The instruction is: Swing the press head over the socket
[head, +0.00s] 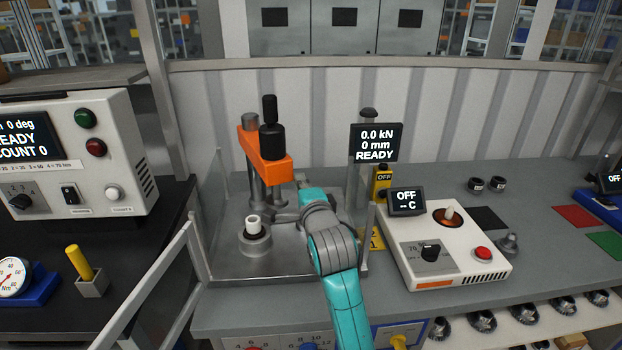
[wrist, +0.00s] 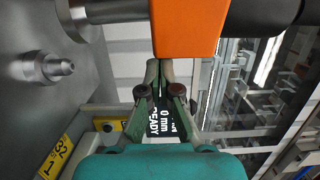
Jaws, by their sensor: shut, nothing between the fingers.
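The press head (head: 265,154) is an orange block with a black upright cylinder on top, carried on metal columns at the back left of the press. In the wrist view its orange end (wrist: 188,25) fills the top middle. The socket (head: 254,243) is a round grey base on the press plate, in front of and below the head, with a white cylinder standing in it. My gripper (wrist: 161,68) is shut and empty, its tips close to the orange block; I cannot tell whether they touch.
A display (head: 376,142) reads 0.0 kN, 0 mm, READY, behind a clear guard panel. A white heater box (head: 442,262) stands to the right, its display reading OFF. A metal rail (head: 150,285) runs at the left front. A stepped metal part (wrist: 48,68) shows at the left.

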